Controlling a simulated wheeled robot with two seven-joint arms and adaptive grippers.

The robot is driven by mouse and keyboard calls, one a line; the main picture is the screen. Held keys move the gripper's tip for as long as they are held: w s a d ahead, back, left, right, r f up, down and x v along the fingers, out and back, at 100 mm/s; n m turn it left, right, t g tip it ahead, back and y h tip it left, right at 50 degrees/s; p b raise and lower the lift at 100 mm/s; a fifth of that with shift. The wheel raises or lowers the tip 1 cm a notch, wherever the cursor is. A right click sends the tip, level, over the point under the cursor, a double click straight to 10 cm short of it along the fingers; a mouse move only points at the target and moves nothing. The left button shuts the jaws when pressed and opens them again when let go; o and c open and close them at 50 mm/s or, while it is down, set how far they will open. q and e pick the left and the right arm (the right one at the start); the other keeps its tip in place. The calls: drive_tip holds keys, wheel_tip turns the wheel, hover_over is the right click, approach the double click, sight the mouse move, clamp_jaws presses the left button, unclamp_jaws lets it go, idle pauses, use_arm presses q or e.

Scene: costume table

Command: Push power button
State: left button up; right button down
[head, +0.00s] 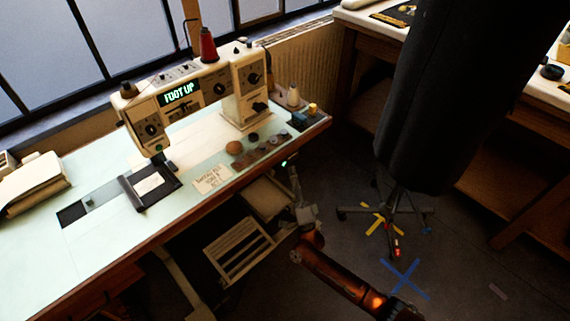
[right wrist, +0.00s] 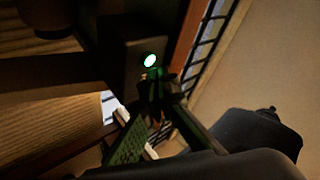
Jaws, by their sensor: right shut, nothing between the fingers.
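A round button lit pale green (right wrist: 150,61) sits on a dark box in the right wrist view. In the head view a small green glow (head: 284,163) shows just below the table's front edge, near its right end. My right gripper (head: 291,173) is shut and empty right beside this glow, its arm reaching up from the lower right. In the right wrist view its closed fingertips (right wrist: 156,80) are just below the lit button, tinted green. I cannot tell whether they touch it. My left gripper is not in view.
A sewing machine (head: 243,92) with a display reading "FOOT UP" stands on the pale table (head: 100,240). Slatted wooden crates (head: 240,247) are below the table edge, left of my right arm. A dark dress form (head: 425,90) on a wheeled stand is to the right.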

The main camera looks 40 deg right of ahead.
drive_tip(key=shift+h, duration=0.3)
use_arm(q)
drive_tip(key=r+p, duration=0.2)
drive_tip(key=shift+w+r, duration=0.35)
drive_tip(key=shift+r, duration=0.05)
use_arm(e)
drive_tip(key=s, duration=0.6)
drive_tip(key=shift+d, duration=0.25)
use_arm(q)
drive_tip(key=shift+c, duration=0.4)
